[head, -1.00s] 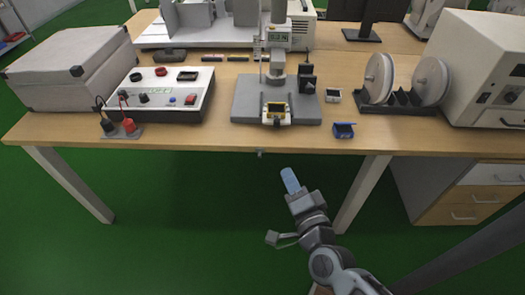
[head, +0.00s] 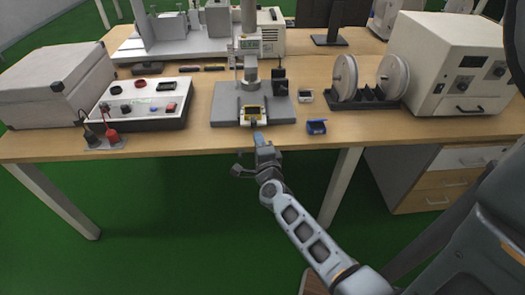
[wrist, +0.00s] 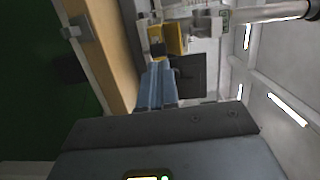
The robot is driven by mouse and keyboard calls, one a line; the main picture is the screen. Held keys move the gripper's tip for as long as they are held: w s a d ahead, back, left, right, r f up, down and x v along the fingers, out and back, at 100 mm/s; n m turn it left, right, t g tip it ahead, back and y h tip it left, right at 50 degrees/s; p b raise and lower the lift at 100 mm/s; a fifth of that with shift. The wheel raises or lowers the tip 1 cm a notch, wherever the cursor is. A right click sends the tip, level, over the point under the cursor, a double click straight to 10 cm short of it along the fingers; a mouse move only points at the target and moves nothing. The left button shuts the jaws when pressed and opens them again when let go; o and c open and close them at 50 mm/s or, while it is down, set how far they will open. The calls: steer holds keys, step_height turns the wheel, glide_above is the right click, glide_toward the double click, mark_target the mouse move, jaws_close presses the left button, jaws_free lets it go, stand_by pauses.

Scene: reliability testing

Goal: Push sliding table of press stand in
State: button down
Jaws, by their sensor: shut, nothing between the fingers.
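The press stand (head: 252,95) stands on the workbench, its grey base near the front edge and its column rising behind. Its small sliding table (head: 253,121) sits at the front of the base and carries a yellow-framed part (head: 252,111). My gripper (head: 257,138) is shut and empty, just in front of the sliding table at the bench edge. In the wrist view, my shut blue-grey fingers (wrist: 156,88) point toward the yellow part (wrist: 172,40). I cannot tell whether the fingertips touch the sliding table.
A control box (head: 140,102) is on the left. Reels on a black rack (head: 368,97) stand farther right. The bench's front edge (head: 200,142) lies below my gripper.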

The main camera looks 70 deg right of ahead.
mark_target(255, 113)
steer(key=shift+x, duration=2.1)
steer(key=x, duration=0.2)
steer(key=b+x, duration=0.1)
steer(key=x, duration=0.2)
steer(key=s+x, duration=0.1)
steer(key=x, duration=0.2)
steer(key=shift+w+d+b, duration=0.1)
steer(key=shift+d+b, duration=0.3)
steer(key=shift+d, duration=0.1)
steer(key=shift+w+d+r, duration=0.1)
steer(key=shift+d+r, duration=0.1)
steer(key=shift+d, duration=0.05)
